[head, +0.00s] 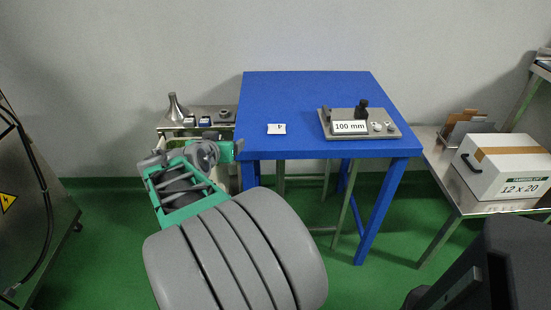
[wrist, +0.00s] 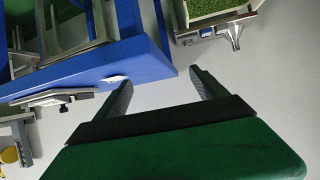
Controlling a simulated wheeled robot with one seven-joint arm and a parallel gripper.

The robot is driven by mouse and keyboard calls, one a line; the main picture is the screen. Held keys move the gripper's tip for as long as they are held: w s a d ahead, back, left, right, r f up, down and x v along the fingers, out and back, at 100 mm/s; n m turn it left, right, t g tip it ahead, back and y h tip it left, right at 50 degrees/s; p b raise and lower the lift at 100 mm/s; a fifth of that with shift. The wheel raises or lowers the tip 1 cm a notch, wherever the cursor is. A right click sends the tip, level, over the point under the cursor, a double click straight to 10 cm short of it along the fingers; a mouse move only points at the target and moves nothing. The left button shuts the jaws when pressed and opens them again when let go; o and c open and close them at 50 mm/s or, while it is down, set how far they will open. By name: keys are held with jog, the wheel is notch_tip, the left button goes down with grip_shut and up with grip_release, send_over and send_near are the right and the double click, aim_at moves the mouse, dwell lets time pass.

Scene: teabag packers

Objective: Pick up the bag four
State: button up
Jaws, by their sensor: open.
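The small white bag (head: 276,129) with a dark mark lies flat on the blue table (head: 310,90), near its left front part. I take it as bag four, but the mark is too small to read surely. In the wrist view a small white piece, likely this bag (wrist: 115,79), shows on the table near the left finger. My gripper (wrist: 164,86) is open, with nothing between its fingers. In the head view my gripper (head: 239,148) is at the table's left front edge, left of the bag and apart from it.
A metal gauge plate (head: 390,115) marked 100 mm sits right of the bag. A small metal stand (head: 170,128) with a funnel-shaped piece is left of the table. A white carton (head: 490,175) marked 12 x 20 rests on a side table at right. The table's back is clear.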

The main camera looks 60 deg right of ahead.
aim_at(277, 127)
jog(key=shift+o, duration=0.5)
jog(key=s+d+m+g+h+b, duration=0.1)
jog(key=s+d, duration=0.1)
jog(key=d, duration=0.1)
jog(key=s+d+f+m+h+b, duration=0.1)
jog(key=s+d, duration=0.2)
jog(key=s+d+f+m+g+h+b, duration=0.1)
jog(key=s+d, duration=0.2)
jog(key=shift+s+d+g+h, duration=0.1)
jog(key=shift+g+h, duration=0.2)
jog(key=shift+h, duration=0.1)
jog(key=x, duration=0.7)
jog(key=shift+s+d+f+b, duration=0.15)
jog(key=shift+d+b, duration=0.1)
jog(key=shift+b, duration=0.15)
jog(key=c, duration=1.7)
